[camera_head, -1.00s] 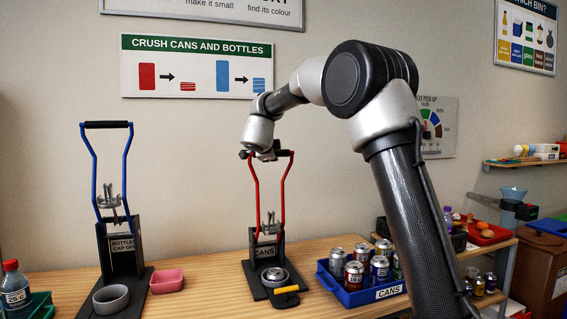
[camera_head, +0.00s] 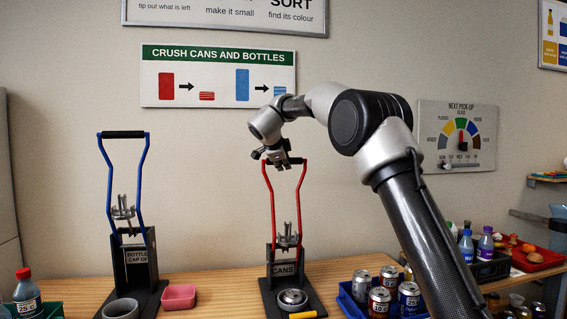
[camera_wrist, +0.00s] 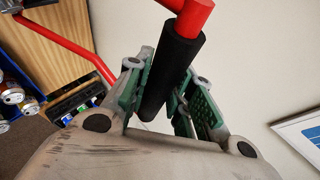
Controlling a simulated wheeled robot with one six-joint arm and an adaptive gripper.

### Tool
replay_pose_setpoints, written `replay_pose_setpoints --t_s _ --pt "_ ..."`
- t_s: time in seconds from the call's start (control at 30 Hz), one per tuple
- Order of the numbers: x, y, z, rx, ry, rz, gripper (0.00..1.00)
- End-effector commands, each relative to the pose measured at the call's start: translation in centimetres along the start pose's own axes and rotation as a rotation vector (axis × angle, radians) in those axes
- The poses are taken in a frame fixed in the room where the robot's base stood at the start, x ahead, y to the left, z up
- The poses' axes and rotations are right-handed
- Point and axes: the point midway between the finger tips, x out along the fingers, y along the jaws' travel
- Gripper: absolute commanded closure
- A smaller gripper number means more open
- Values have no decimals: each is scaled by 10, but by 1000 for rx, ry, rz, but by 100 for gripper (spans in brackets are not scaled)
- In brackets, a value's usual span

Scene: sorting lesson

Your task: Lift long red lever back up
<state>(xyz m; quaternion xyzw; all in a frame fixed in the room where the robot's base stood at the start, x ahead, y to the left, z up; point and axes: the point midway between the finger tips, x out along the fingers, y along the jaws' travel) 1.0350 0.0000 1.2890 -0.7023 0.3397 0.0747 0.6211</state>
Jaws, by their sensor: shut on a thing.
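The long red lever (camera_head: 302,190) of the can crusher (camera_head: 283,268) stands upright, its two red arms rising from the frame marked CANS. My gripper (camera_head: 283,163) is at the lever's top crossbar. In the wrist view, the gripper's green-padded fingers (camera_wrist: 164,90) are shut around the black grip (camera_wrist: 172,70) of the lever, whose red end (camera_wrist: 192,14) sticks out past it. A round metal cup (camera_head: 292,297) sits at the crusher's base, with a yellow-handled thing in front. What is inside the cup is not clear.
A blue-levered crusher (camera_head: 143,190) stands upright to the left, with a pink tub (camera_head: 179,296) beside it. A blue crate (camera_head: 350,302) of several cans is to the right. A bottle (camera_head: 27,294) stands at the far left.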

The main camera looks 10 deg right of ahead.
Motion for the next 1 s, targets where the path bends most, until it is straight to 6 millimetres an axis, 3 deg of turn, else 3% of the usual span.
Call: replay_pose_setpoints --t_s 0.07,0.1,0.2,0.23,0.63,1.0 --pt "1 -5 -2 1 -1 -15 100" --pt "1 -6 -2 1 -1 -16 75" --pt "1 -5 -2 1 -1 -15 57" --pt "1 -5 -2 1 -1 -14 55" --pt "-8 -3 0 0 -2 -10 55" --pt "-85 -3 -1 0 -2 -12 55"
